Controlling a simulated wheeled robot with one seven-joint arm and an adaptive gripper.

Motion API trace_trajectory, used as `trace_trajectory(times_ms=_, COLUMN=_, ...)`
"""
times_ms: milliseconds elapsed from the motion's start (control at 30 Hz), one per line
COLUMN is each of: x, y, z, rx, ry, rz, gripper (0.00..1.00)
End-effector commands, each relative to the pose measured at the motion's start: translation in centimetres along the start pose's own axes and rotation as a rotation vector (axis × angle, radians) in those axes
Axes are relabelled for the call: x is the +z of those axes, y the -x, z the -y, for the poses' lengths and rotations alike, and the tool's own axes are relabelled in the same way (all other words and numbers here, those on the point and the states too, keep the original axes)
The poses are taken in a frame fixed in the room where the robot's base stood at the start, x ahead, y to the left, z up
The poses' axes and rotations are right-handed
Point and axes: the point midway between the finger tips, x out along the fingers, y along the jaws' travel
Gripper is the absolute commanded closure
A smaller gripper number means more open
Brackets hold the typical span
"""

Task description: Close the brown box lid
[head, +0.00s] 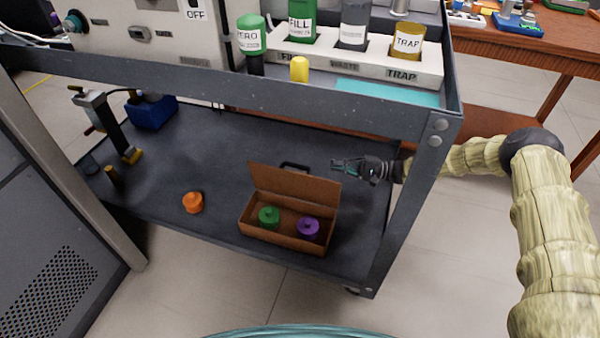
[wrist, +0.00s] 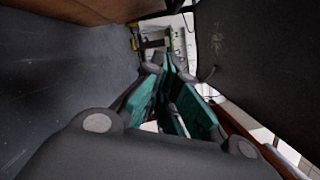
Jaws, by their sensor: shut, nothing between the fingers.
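The brown box (head: 286,238) sits on the cart's lower shelf, right of the middle in the head view. Its lid (head: 295,184) stands up along the back edge, so the box is open. A green knobbed piece (head: 268,216) and a purple one (head: 307,228) lie inside. My gripper (head: 336,165) is shut and empty, level with the lid's top right corner and pointing left. I cannot tell whether it touches the lid. In the wrist view my gripper's fingers (wrist: 168,75) come together, and a brown surface, likely the lid (wrist: 90,8), shows at the upper left.
An orange knobbed piece (head: 193,203) lies on the shelf (head: 215,160) left of the box. A blue bin (head: 152,111) and a clamp-like stand (head: 108,122) are at the far left. The cart's corner post (head: 412,190) and upper tray edge crowd my arm.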

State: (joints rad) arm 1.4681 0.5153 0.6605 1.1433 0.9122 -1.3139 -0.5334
Motion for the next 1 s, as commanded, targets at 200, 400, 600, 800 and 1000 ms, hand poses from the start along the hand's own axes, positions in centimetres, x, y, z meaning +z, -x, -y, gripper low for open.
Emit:
trace_trajectory(times_ms=200, x=-0.4, y=-0.7, z=0.4, rx=-0.027, ry=0.024, rz=0.006, gripper=1.0)
trace_trajectory(times_ms=400, x=-0.3, y=-3.6, z=0.4, rx=-0.025, ry=0.023, rz=0.008, gripper=1.0)
trace_trajectory(times_ms=600, x=-0.3, y=-6.9, z=0.4, rx=-0.024, ry=0.022, rz=0.008, gripper=1.0)
trace_trajectory(times_ms=800, x=-0.3, y=-10.1, z=0.4, rx=-0.023, ry=0.022, rz=0.007, gripper=1.0)
trace_trajectory(times_ms=1000, x=1.9, y=-10.5, z=0.5, rx=-0.023, ry=0.021, rz=0.005, gripper=1.0)
